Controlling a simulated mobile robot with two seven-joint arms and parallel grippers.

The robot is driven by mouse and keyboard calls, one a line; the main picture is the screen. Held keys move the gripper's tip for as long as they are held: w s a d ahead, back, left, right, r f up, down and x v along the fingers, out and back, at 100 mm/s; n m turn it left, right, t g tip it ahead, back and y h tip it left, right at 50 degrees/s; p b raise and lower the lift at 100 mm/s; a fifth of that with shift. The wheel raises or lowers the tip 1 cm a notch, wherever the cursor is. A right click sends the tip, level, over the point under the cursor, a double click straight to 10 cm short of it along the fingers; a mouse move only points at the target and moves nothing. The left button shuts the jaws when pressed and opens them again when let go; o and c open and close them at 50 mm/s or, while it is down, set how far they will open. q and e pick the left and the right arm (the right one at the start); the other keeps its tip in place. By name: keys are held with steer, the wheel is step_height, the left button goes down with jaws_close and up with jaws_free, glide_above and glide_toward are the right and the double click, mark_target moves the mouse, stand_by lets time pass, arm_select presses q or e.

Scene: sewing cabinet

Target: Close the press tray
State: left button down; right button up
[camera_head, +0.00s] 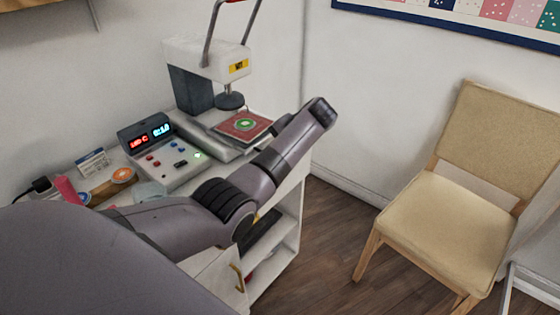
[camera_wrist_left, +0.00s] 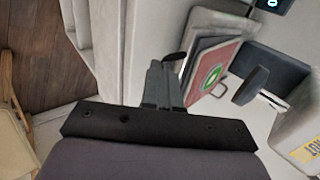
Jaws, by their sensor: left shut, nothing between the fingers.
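The heat press (camera_head: 210,65) stands on the cabinet top, with its lever raised and a round dark pad above the tray. The press tray (camera_head: 232,141) sticks out toward the front right. On it lies a red square (camera_head: 242,122) with a green and white round motif, also in the left wrist view (camera_wrist_left: 212,72). My left gripper (camera_wrist_left: 159,70) is shut and empty, close to the tray's outer side near a small dark part (camera_wrist_left: 173,57). I cannot tell if they touch. In the head view my left forearm crosses in front of the tray and the fingers are hidden. My right gripper is out of view.
A control box (camera_head: 160,150) with lit red and blue displays stands left of the tray. Small cards and craft items (camera_head: 110,183) lie farther left. A beige chair (camera_head: 445,210) stands at right. The floor between cabinet and chair is clear.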

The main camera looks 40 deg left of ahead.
mark_target(254, 141)
arm_select(q)
steer(key=a, duration=0.5)
steer(key=shift+w+a, duration=0.35)
steer(key=shift+a, duration=0.05)
steer(key=shift+a, duration=0.1)
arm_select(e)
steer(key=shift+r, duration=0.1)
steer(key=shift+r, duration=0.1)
